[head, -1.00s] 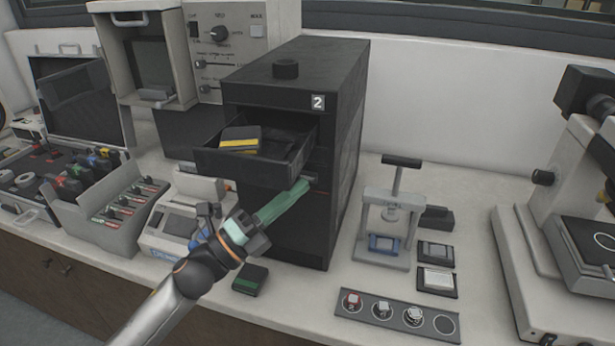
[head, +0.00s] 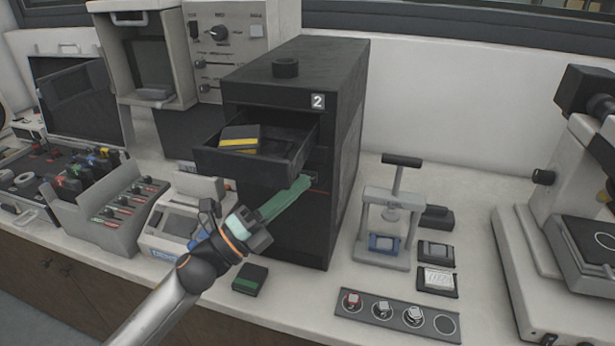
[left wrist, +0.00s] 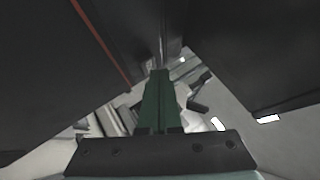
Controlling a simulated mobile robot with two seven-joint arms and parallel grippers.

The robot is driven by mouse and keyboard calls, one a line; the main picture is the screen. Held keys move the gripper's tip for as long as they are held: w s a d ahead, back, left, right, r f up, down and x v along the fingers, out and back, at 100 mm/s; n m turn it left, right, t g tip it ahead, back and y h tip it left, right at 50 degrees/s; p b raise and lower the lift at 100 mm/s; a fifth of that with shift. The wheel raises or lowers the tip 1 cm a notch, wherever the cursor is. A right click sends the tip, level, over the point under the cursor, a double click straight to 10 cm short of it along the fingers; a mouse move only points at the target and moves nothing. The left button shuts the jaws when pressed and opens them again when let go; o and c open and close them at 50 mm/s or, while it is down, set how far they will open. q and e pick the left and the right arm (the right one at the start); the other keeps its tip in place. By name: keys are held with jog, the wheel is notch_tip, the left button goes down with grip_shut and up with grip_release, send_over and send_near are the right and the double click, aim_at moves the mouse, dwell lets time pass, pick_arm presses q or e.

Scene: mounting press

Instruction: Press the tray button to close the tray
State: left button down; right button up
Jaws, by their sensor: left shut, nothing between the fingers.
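The black press housing marked 2 (head: 345,140) stands mid-counter. Its tray (head: 235,167) sticks out, open, with a black and yellow block (head: 240,138) in it. My left gripper (head: 306,182) is shut and empty. Its green fingers reach under the tray to the housing's front, just right of the tray's front corner. The tray button is hidden behind the fingertips, and I cannot tell whether they touch it. In the left wrist view, the shut fingers (left wrist: 160,85) point between dark surfaces, with a red line (left wrist: 98,40) at the left. My right gripper is out of view.
A black and green block (head: 250,280) lies on the counter below my left wrist. A small hand press (head: 385,215) and a strip of samples (head: 397,315) stand to the right. A grey rack (head: 95,225) and a pale device (head: 175,225) stand to the left.

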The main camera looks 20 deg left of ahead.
pick_arm(q)
jog(key=shift+w, duration=0.35)
dwell(0.6)
jog(key=shift+s, duration=0.75)
jog(key=s, duration=0.5)
jog(key=shift+a, duration=0.1)
dwell(0.4)
dwell(0.5)
